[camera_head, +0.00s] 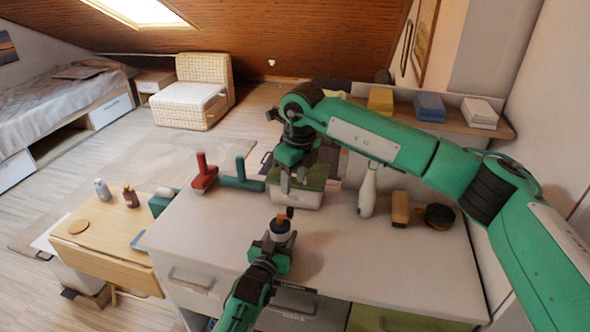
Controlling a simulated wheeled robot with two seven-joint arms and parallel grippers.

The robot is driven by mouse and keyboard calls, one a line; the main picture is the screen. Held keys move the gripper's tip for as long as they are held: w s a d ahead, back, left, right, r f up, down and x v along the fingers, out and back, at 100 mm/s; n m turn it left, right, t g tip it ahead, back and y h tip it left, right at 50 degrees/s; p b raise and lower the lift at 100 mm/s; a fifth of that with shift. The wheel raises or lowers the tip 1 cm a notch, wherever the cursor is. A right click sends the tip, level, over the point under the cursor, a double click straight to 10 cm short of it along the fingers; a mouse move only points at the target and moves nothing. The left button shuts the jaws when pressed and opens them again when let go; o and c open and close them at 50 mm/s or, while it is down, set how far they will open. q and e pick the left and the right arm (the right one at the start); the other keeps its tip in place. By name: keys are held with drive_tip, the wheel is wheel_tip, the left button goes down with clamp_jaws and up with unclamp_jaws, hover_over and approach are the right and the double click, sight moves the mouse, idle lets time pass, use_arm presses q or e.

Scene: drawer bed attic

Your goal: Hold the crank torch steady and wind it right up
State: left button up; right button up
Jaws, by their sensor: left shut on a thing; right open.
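The crank torch (281,229) stands upright at the front of the white worktop, with an orange-and-white top, a dark blue band and a small dark crank knob (290,212) above it. My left gripper (275,242) is shut on the torch from the front and hides its lower part. My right gripper (294,184) is open and empty, pointing down behind and above the torch, apart from the knob. It overlaps a green-lidded box in the picture; I cannot tell its exact height.
The white worktop (215,238) is clear to the left of the torch. Behind are a red tool (204,172), a teal tool (243,176) and the green-lidded white box (311,185). A white bottle (367,190), a brown block (400,208) and a dark round tin (439,216) stand right.

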sight(290, 208)
drive_tip(key=f, duration=0.9)
drive_tip(key=shift+w+a, duration=0.35)
drive_tip(key=shift+a, duration=0.05)
clamp_jaws()
